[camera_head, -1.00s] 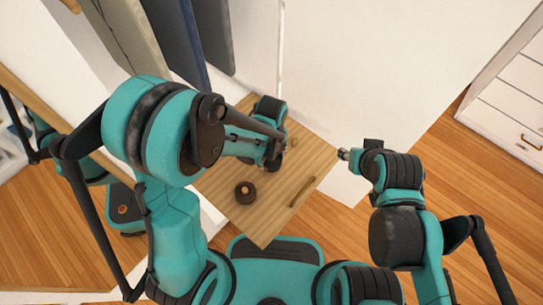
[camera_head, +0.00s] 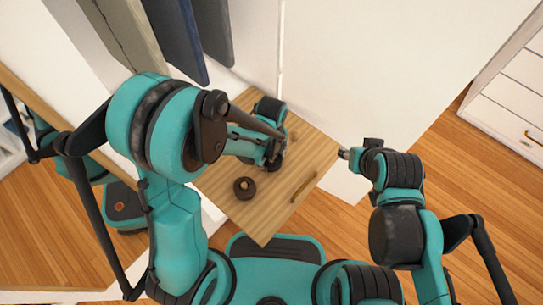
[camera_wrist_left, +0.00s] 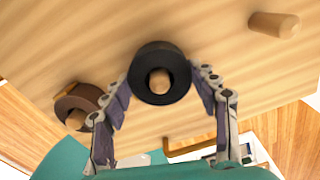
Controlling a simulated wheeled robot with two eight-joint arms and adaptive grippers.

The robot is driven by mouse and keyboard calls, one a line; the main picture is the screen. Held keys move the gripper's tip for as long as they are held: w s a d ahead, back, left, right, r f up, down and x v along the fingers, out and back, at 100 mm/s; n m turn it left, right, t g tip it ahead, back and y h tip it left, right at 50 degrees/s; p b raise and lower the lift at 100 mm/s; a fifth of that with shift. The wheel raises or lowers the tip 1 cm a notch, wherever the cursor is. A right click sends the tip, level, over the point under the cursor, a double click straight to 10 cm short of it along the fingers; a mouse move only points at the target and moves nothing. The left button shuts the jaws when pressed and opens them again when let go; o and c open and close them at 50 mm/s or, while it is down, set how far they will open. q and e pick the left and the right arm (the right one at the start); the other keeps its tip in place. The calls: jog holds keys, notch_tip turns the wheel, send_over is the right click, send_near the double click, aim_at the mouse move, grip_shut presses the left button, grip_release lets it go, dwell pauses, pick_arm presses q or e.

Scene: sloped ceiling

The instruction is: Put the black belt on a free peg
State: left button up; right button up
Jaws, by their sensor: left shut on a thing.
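The black belt is a rolled ring (camera_wrist_left: 146,56) between the fingers of my left gripper (camera_wrist_left: 160,100) in the left wrist view. The gripper is shut on it. A wooden peg end (camera_wrist_left: 159,82) shows in the ring's hole; I cannot tell how far the ring is down around it. A brown rolled belt (camera_wrist_left: 76,102) sits around another peg, and also shows in the head view (camera_head: 245,188). A bare peg (camera_wrist_left: 275,24) stands at upper right. In the head view my left gripper (camera_head: 275,152) is over the board, mostly hiding the black belt. My right gripper (camera_head: 343,153) is beside the board's right corner.
The pegs stand on a wooden pull-out board (camera_head: 228,208) with a handle (camera_head: 303,187) on its front edge. Dark hanging clothes (camera_head: 176,40) are behind at upper left. A white drawer unit (camera_head: 508,100) is at right. Open floor lies to the right.

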pick_arm(q)
jog(key=o, duration=1.3)
jog(key=shift+o, duration=0.2)
notch_tip(320, 180, up, 12)
jog(key=s+a+r+n+t, duration=0.3)
jog(key=a+n, duration=0.4)
jog(key=n, duration=0.7)
jog(key=s+a+r+n+t, duration=0.3)
jog(key=a+n, duration=0.4)
jog(key=n, duration=0.7)
jog(key=shift+s+r+t, duration=0.4)
jog(key=shift+r+t, duration=0.05)
jog(key=shift+t, duration=0.15)
